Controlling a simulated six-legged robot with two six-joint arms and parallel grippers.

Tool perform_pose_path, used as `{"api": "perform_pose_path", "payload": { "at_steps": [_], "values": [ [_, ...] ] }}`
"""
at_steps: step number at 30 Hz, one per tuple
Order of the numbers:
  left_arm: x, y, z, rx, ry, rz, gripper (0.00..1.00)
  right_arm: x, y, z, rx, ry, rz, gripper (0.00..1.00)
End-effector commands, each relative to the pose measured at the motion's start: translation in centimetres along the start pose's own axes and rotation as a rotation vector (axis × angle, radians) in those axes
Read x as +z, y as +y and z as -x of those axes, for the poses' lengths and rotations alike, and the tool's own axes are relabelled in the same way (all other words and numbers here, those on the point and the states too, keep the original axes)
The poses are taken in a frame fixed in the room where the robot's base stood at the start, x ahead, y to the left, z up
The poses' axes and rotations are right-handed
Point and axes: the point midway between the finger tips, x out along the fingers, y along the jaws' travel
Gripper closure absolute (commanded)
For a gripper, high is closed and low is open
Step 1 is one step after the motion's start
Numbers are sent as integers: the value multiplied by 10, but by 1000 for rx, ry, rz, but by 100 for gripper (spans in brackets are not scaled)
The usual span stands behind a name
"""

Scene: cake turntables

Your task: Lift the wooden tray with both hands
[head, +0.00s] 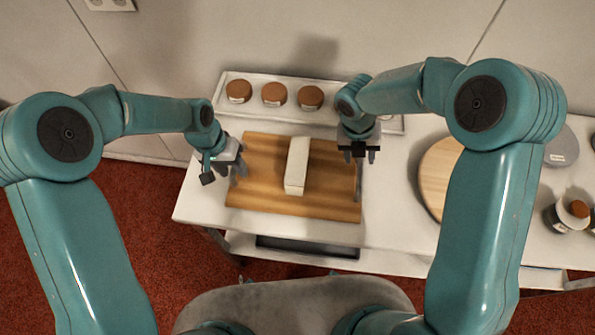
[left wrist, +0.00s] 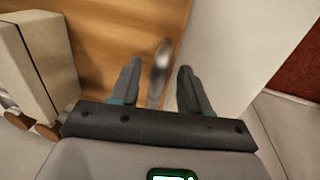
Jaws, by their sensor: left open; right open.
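The wooden tray (head: 255,192) lies flat on the white table, with a white box (head: 297,165) standing on it near its middle. My left gripper (head: 238,172) is open at the tray's left edge. In the left wrist view, the open fingers of my left gripper (left wrist: 158,88) straddle a metal handle (left wrist: 161,65) at the edge of the wooden tray (left wrist: 115,25). My right gripper (head: 362,157) is open at the tray's right edge. Whether a handle is between its fingers cannot be seen.
A white rack (head: 350,116) with several brown-topped jars (head: 274,94) stands behind the tray. A round wooden board (head: 436,172) lies to the right, with more jars (head: 573,212) beyond it. The white table (head: 210,205) has bare room in front of the tray.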

Motion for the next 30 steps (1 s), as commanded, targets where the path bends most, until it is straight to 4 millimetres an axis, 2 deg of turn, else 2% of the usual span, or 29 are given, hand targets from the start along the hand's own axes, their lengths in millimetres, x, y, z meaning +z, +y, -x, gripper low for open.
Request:
{"api": "perform_pose_path", "payload": {
  "at_steps": [5, 14, 17, 18, 19, 30],
  "values": [
    [0, 0, -12, 1, -1, 1, 54, 0, 0, -12, 0, 1, 0, 52],
    [0, 0, -14, 0, 0, 1, 54, 0, 0, -14, 1, 0, 0, 52],
    [0, 0, -14, 0, 0, 1, 83, 0, 0, -14, 0, 0, 0, 81],
    [0, 0, -14, 0, 0, 1, 96, 0, 0, -14, 0, 1, 0, 94],
    [0, 0, -14, 0, 0, 1, 100, 0, 0, -14, 0, 0, 0, 100],
    [0, 0, -11, 0, 2, 4, 100, 0, -1, -12, -1, -1, -2, 100]
  ]
}}
